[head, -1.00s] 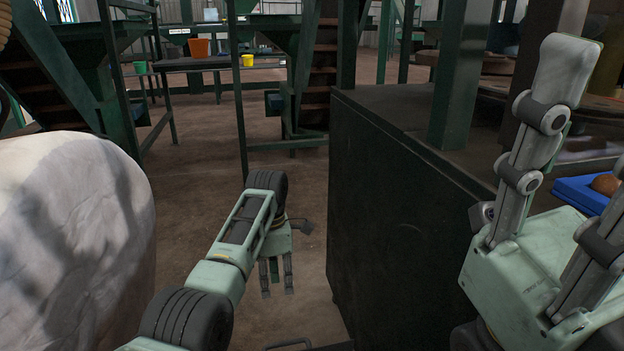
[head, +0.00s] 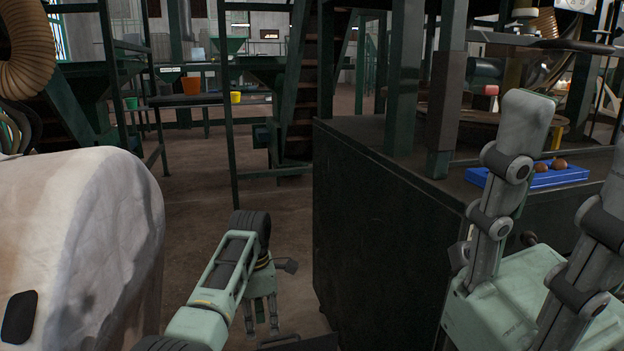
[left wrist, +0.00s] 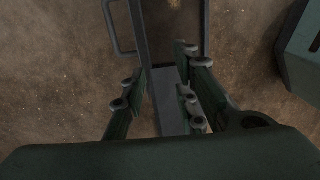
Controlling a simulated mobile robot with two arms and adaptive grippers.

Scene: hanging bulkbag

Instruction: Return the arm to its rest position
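My left arm comes in from the bottom left in the head view and hangs low over the floor. Its gripper (head: 262,322) points down, with its fingers apart and nothing between them. In the left wrist view the same gripper (left wrist: 160,82) is open, above a grey bar-like frame part and the brown floor. My right gripper (head: 568,185) stands large at the right of the head view, fingers pointing up. Its fingers are spread and hold nothing visible; the far finger is cut off by the picture edge.
A pale bulk bag (head: 80,230) fills the left side, close to my left arm. A dark cabinet (head: 385,240) stands right of the left gripper. A blue tray (head: 535,181) with brown round things lies behind my right gripper. Brown floor (head: 195,205) is open between bag and cabinet.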

